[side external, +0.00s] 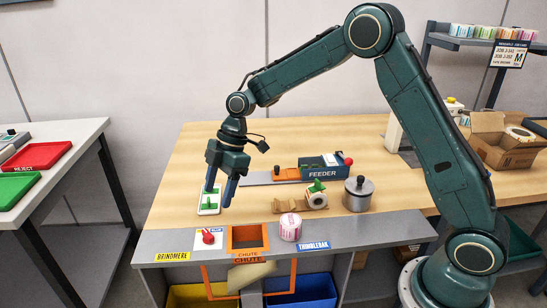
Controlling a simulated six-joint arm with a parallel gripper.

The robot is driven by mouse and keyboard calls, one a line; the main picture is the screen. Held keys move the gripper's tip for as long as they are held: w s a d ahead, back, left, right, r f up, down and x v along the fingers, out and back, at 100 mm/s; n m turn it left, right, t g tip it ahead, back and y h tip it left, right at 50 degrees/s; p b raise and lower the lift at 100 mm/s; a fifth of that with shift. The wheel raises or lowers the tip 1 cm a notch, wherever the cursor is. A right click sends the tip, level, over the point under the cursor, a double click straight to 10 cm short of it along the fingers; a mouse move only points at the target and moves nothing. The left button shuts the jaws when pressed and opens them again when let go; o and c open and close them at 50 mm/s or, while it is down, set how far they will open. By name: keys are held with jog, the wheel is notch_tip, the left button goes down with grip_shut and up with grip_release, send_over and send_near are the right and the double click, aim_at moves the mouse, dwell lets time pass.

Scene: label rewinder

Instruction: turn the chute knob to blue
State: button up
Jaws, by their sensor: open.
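A red knob (208,236) sits on a small pale plate at the front edge of the table, left of the orange-framed chute opening (248,247). Its pointing direction is too small to tell. A green lever-like knob (209,203) stands on a white plate farther back. My gripper (220,194) points down with its two blue fingers apart and empty. It hangs near the green knob, behind and above the red knob, and its height is hard to judge. Below the chute, a tan flap (251,274) lies above a yellow bin (188,296) and a blue bin (308,291).
A pink-and-white roll (290,227) stands right of the chute. A feeder block (320,170), a wooden holder (313,199) and a metal pot (358,193) stand behind it. Red (36,156) and green (16,188) trays lie on the left table. The table's back left is clear.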

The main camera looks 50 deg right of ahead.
aim_at(207, 233)
jog(key=x, duration=1.1)
jog(key=c, duration=1)
